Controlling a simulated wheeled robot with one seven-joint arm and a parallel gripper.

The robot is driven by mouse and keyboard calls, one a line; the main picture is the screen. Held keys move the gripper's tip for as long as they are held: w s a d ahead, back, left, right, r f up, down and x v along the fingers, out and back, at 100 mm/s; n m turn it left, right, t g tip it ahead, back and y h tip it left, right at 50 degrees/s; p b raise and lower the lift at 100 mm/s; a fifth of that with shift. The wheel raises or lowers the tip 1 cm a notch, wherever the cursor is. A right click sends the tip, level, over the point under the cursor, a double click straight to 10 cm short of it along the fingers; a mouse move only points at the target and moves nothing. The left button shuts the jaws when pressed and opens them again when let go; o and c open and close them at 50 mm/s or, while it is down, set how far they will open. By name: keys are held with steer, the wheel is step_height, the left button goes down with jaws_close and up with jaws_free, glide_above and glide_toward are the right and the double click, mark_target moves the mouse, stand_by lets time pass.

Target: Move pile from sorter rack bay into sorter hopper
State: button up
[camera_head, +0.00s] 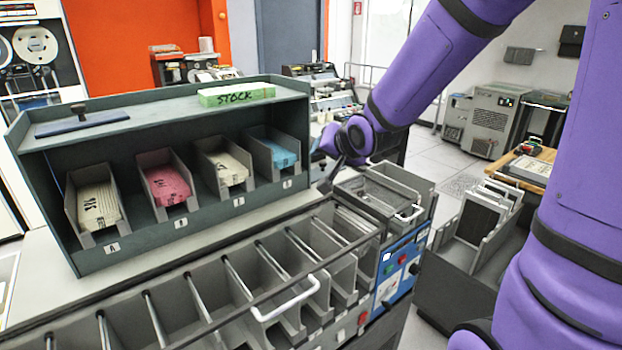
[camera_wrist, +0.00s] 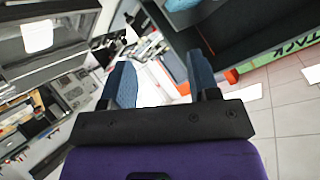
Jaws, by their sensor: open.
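A dark rack (camera_head: 170,108) stands behind the sorter, with several labelled bays. From left to right they hold a cream card pile (camera_head: 98,205), a pink card pile (camera_head: 167,185), another cream pile (camera_head: 230,168) and a blue pile (camera_head: 280,150). The sorter (camera_head: 300,285) has a row of pockets. A grey tray-like top unit (camera_head: 370,196) at its right end may be the hopper.
A white handle (camera_head: 285,300) and a long rail cross above the pockets. A card-tray stand (camera_head: 474,220) is at the right. Tiled floor lies beyond.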

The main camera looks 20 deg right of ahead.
steer(key=w+f+m+t+y, duration=0.2)
steer(key=w+f, duration=0.3)
steer(key=m+t+y, duration=0.2)
steer(key=m+t, duration=0.2)
steer(key=m, duration=0.3)
glide_toward(280, 155)
steer(key=shift+f+x, duration=0.2)
steer(key=shift+x, duration=1.4)
steer(key=shift+f+x, duration=0.2)
steer(key=shift+x, duration=1.4)
steer(key=shift+f+x, duration=0.2)
steer(key=shift+x, duration=1.4)
steer(key=shift+c, duration=0.4)
steer(key=shift+r, duration=0.1)
steer(key=shift+r, duration=0.75)
steer(key=shift+s+r, duration=0.1)
steer(key=shift+r, duration=0.2)
